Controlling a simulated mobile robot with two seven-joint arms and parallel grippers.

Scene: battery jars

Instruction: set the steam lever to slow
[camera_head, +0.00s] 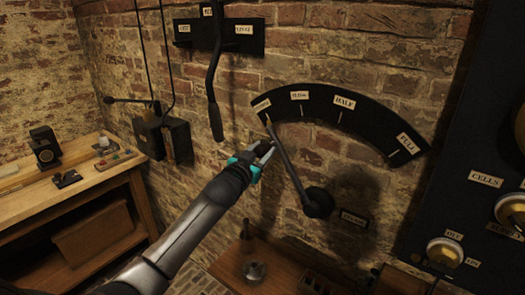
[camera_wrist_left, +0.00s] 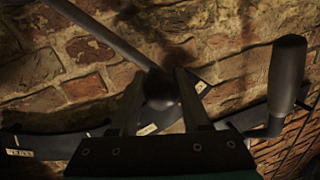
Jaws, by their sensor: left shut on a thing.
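The steam lever (camera_head: 290,170) is a dark bar that rises up and left from a round hub (camera_head: 318,203) on the brick wall. Its upper end points near the leftmost label of the black curved plate (camera_head: 322,101). That label is too small to read; the labels after it read SLOW (camera_head: 300,95), HALF (camera_head: 344,102) and FULL (camera_head: 405,142). My left gripper (camera_head: 265,148) is at the lever's upper end. In the left wrist view its fingers (camera_wrist_left: 188,98) are shut on the lever's dark round knob (camera_wrist_left: 162,90). My right gripper is out of view.
Another dark lever with a hanging handle (camera_head: 215,118) is close above left of my gripper; the handle also shows in the left wrist view (camera_wrist_left: 287,75). A black panel with dials (camera_head: 443,252) stands at right. A wooden bench (camera_head: 75,192) stands at left.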

